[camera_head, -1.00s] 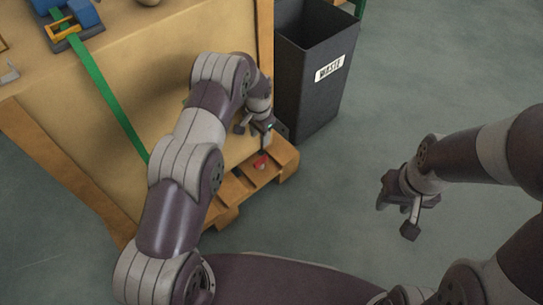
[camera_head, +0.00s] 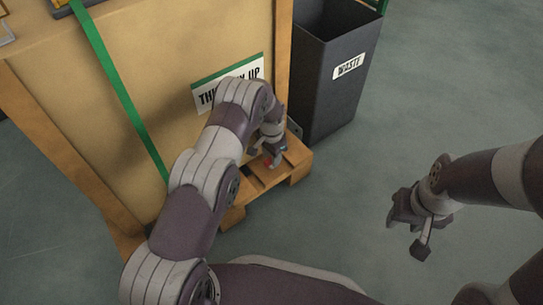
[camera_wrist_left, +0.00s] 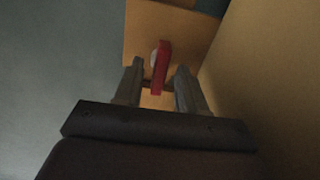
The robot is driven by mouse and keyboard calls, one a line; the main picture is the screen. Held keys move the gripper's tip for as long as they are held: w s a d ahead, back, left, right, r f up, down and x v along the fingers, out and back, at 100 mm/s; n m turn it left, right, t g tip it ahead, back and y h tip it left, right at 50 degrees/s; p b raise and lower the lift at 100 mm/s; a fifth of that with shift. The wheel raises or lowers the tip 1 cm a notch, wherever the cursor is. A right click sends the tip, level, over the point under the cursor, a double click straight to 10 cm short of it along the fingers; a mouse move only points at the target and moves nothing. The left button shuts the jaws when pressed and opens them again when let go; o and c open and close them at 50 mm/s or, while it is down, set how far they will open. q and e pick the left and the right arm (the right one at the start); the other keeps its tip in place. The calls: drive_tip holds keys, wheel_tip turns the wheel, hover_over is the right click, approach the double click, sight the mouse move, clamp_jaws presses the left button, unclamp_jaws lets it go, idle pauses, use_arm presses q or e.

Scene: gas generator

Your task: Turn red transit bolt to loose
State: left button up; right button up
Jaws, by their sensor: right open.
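The red transit bolt (camera_wrist_left: 161,66) shows in the left wrist view as a narrow upright red bar with a pale round part beside it, against the wooden pallet. My left gripper (camera_wrist_left: 159,72) is open, with one finger on each side of the red bar and small gaps visible. In the head view the left gripper (camera_head: 266,152) is low at the pallet (camera_head: 297,160) and mostly hides the bolt, so only a little red (camera_head: 277,161) shows. My right gripper (camera_head: 412,222) is open and empty over the floor, well to the right.
A large tan crate (camera_head: 190,60) with a green strap (camera_head: 115,75) and a partly covered label (camera_head: 240,75) stands on the pallet. A dark waste bin (camera_head: 335,85) stands just behind the pallet's right end. The grey floor on the right is clear.

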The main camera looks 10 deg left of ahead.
use_arm(q)
clamp_jaws()
